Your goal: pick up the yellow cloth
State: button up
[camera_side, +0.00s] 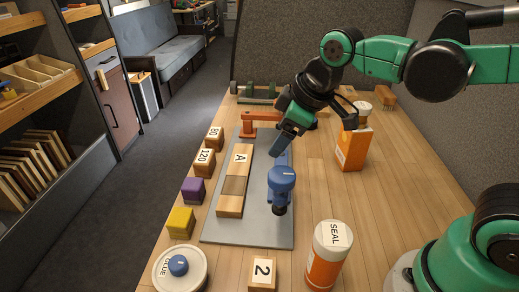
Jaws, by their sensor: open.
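The only yellow thing on the table is a small block-shaped item (181,222) at the left edge; I cannot tell whether it is folded cloth. It sits beside the grey mat (219,232), in front of a purple block (193,190). My gripper (281,150) is open and points down and to the left above the mat, near the blue clamp. It is well behind and to the right of the yellow item and apart from it. Nothing shows between its fingers, though they are seen partly from the side.
On the mat are a wooden board marked A (241,157), a blue clamp (281,180) and an orange clamp (264,117). A GLUE tub (190,268), a block marked 2 (263,270) and a SEAL bottle (329,254) stand in front. An orange carton (353,150) stands right.

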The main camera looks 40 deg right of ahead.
jog(key=w+a+n+g, duration=0.2)
jog(key=w+a+n, duration=0.2)
jog(key=a+n, duration=0.15)
jog(key=n+g, duration=0.3)
jog(key=n, duration=1.1)
send_near(179, 216)
jog(key=shift+h, duration=0.4)
jog(key=f, duration=0.5)
jog(key=shift+a+f, duration=0.1)
jog(key=shift+a, duration=0.15)
jog(key=shift+a+f+n, duration=0.1)
jog(key=shift+f+n, duration=0.2)
jog(key=shift+n, duration=0.05)
jog(key=shift+f, duration=2.65)
grip_shut()
jog(key=shift+r, duration=0.2)
